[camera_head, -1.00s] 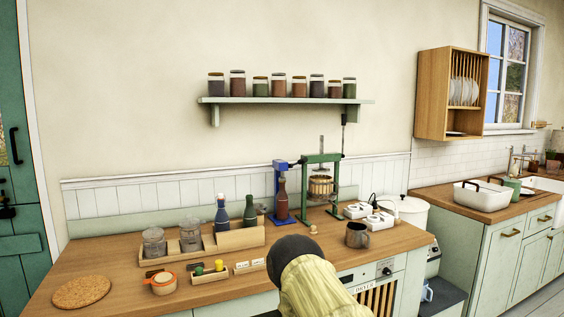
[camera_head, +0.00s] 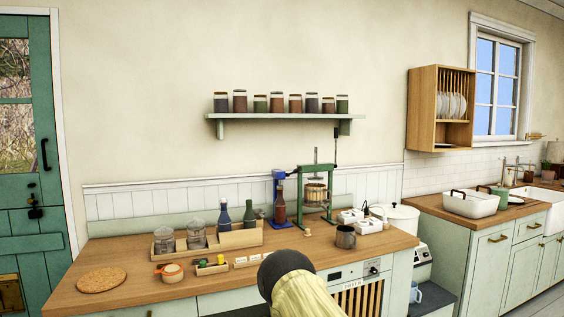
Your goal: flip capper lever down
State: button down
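A blue bottle capper (camera_head: 279,174) stands near the back of the wooden counter. A brown bottle (camera_head: 281,203) stands upright in it. A thin upright rod with a dark grip (camera_head: 336,133) rises at the right end of the green-framed press (camera_head: 315,195), beside the capper. I cannot tell whether this rod belongs to the capper or the press. No other lever is clear on the capper at this size. My arm shows as a cream link with a dark rounded end at the bottom middle, well in front of the capper. My gripper is not in view.
A wooden rack (camera_head: 240,238) with dark bottles is left of the capper. A grey mug (camera_head: 345,237) is right. A shelf of jars (camera_head: 285,118) hangs above.

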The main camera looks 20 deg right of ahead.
aim_at(298, 169)
jog(key=u, duration=0.25)
jog(key=i, duration=1.2)
jog(key=z, duration=0.5)
